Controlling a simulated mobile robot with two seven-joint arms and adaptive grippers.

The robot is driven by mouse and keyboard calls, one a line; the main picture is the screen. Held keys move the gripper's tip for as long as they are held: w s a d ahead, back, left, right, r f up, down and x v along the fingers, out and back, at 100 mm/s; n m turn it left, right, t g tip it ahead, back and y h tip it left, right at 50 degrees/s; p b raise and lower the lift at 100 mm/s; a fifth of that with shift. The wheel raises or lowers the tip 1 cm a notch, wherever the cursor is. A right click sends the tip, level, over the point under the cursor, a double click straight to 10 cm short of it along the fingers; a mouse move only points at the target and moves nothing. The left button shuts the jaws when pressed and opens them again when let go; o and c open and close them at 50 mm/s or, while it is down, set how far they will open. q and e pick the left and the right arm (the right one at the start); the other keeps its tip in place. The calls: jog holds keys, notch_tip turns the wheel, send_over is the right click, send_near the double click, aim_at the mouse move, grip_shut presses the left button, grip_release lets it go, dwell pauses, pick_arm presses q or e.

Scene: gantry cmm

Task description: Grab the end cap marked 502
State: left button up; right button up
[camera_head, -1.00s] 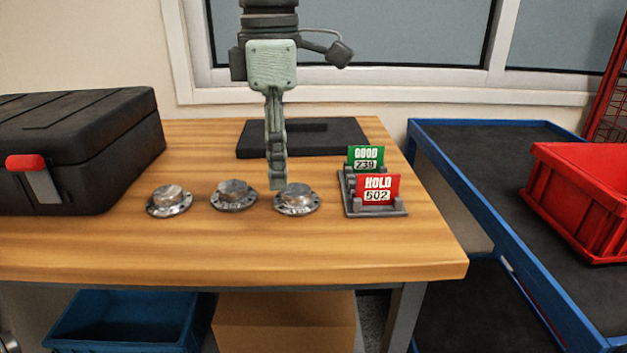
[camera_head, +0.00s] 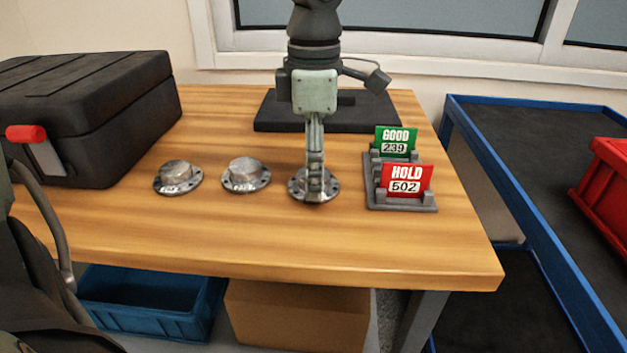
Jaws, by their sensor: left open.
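Three round metal flanged end caps stand in a row on the wooden bench: a left cap (camera_head: 178,178), a middle cap (camera_head: 246,175) and a right cap (camera_head: 298,188). Their markings are too small to read surely. My left gripper (camera_head: 315,193) points straight down at the right cap, its fingers seen edge-on and covering the cap's middle. It is open; contact with the cap cannot be told. A red card (camera_head: 407,181) reading HOLD 502 and a green card (camera_head: 395,141) reading GOOD 239 stand in a grey holder (camera_head: 402,206) to the right. My right gripper is not in view.
A black case (camera_head: 85,115) stands at the bench's left. A dark flat plate (camera_head: 275,117) lies behind the caps. Right of the bench is a blue-edged cart (camera_head: 530,150) with a red bin (camera_head: 607,190). The bench front (camera_head: 300,245) is clear.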

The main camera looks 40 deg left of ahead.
pick_arm(q)
jog(key=c, duration=1.4)
